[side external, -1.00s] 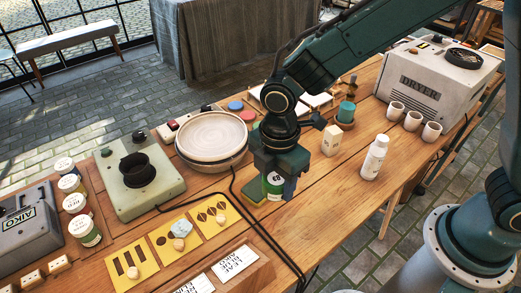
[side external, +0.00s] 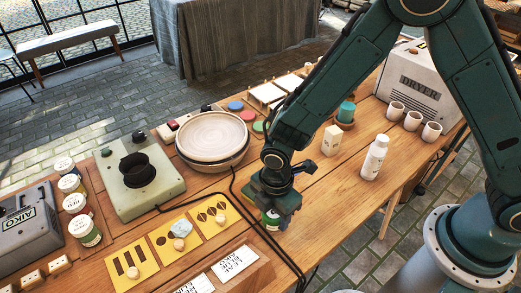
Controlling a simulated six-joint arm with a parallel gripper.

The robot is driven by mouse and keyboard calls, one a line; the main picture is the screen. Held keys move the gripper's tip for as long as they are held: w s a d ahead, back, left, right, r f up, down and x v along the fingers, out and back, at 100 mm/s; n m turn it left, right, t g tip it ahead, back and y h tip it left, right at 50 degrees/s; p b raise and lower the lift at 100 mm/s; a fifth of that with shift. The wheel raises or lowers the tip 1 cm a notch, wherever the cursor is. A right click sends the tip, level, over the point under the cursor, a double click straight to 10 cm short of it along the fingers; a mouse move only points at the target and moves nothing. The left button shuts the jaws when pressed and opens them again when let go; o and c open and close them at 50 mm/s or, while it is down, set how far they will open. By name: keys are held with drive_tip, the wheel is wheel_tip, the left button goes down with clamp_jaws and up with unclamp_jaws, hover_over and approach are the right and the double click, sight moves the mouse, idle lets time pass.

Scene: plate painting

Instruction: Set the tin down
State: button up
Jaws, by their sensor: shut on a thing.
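My gripper (side external: 272,207) is low over the table, right of the yellow stencil cards. It is shut on a tin (side external: 270,220) with a green and white label. Most of the tin is hidden by the gripper; only its lower part shows. The tin's bottom is at or very near the wooden table (side external: 322,204); I cannot tell whether it touches.
The plate (side external: 213,134) on its wheel stands behind and left. A black cable (side external: 237,198) runs close left of my gripper. Yellow stencil cards (side external: 214,207) lie left.

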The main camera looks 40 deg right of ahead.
sight(273, 221)
drive_tip(key=shift+f, duration=1.9)
drive_tip(key=shift+f, duration=0.1)
drive_tip(key=o, duration=1)
drive_tip(key=shift+o, duration=0.2)
drive_tip(key=shift+r, duration=6.1)
drive_tip(key=shift+r, duration=0.1)
